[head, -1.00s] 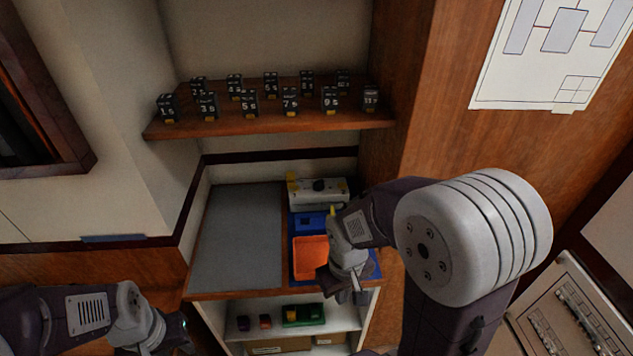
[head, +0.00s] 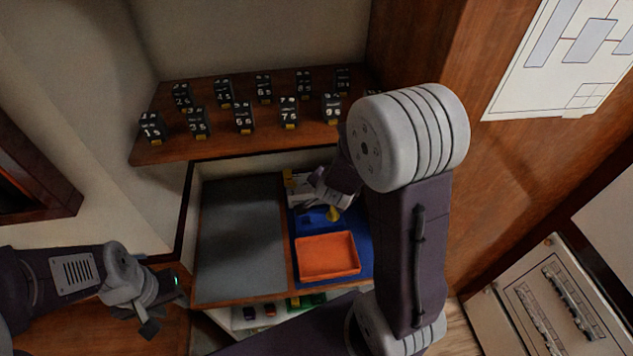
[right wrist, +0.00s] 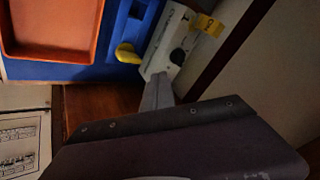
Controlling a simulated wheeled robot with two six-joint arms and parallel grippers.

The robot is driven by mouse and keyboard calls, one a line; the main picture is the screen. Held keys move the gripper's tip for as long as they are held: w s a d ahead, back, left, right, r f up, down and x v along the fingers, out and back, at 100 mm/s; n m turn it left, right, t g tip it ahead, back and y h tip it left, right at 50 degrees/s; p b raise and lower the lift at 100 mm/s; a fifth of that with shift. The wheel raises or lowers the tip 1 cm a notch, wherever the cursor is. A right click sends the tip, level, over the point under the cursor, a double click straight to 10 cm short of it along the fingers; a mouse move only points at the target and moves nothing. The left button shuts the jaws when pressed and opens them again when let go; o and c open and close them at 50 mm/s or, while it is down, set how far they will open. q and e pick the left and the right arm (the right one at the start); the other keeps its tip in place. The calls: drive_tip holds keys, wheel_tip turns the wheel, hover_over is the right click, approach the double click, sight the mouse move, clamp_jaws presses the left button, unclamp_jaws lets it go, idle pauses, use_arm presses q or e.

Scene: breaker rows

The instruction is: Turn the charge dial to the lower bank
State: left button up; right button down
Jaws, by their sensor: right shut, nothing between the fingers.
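The charge dial is a dark round knob (right wrist: 177,57) on a pale box (right wrist: 166,42) with a yellow label. In the head view the box (head: 296,192) stands behind the blue tray, and my right arm hides much of it, including the dial. My right gripper (right wrist: 160,80) is shut and empty. Its tips are close to the box's edge near the dial; I cannot tell whether they touch. My left gripper (head: 166,312) is open and empty at the lower left, far from the box.
An orange bin (head: 327,256) sits in the blue tray (head: 364,262), with a yellow piece (head: 333,213) behind it. A grey mat (head: 240,240) lies clear to the left. Numbered black breakers (head: 244,118) stand in rows on the wooden shelf (head: 150,152) above.

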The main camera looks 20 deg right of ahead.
drive_tip(key=w+f, duration=0.4)
drive_tip(key=w, duration=0.1)
drive_tip(key=w+f, duration=0.3)
drive_tip(key=shift+w+d, duration=0.25)
drive_tip(key=shift+d, duration=0.15)
